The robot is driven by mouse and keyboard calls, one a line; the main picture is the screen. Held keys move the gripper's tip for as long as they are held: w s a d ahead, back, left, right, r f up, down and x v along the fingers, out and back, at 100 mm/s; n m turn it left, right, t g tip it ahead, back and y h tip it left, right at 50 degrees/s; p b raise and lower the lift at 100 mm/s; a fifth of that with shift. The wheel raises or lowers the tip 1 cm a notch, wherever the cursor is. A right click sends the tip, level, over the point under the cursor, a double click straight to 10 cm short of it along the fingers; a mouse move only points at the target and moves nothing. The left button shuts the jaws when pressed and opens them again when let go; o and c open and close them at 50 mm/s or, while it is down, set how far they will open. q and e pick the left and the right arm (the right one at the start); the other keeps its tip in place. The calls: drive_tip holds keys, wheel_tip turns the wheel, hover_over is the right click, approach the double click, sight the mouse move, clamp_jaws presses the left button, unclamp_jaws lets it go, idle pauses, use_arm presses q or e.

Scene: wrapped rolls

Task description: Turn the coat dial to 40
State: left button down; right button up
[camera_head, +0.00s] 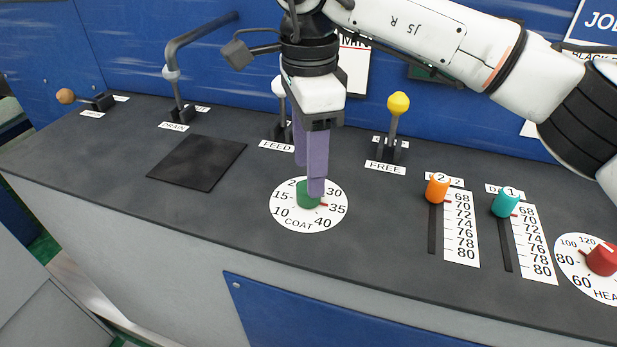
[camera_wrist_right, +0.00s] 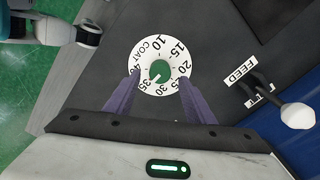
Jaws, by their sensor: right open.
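The coat dial (camera_head: 308,197) is a green knob on a round white scale marked from 10 to 40 on the dark console top. A red mark beside the knob sits near 35. In the right wrist view the green knob (camera_wrist_right: 160,70) has a light pointer directed at about 35. My right gripper (camera_head: 309,180) points down over the dial, its purple fingers apart. In the head view one finger partly covers the knob.
The FEED lever (camera_head: 279,88) and the yellow-knobbed FREE lever (camera_head: 398,104) stand behind the dial. Orange (camera_head: 437,188) and teal (camera_head: 505,202) sliders and a red dial (camera_head: 602,259) are to the right. A dark square plate (camera_head: 197,162) lies left, with free console around it.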

sight(303, 200)
drive_tip(key=shift+f, duration=1.7)
drive_tip(key=shift+c, duration=0.2)
drive_tip(key=c, duration=1)
drive_tip(key=shift+m, duration=0.3)
drive_tip(key=m, duration=0.4)
drive_tip(key=shift+r+m+b, duration=0.1)
drive_tip(key=shift+m+b, duration=0.25)
drive_tip(key=shift+m, duration=1.75)
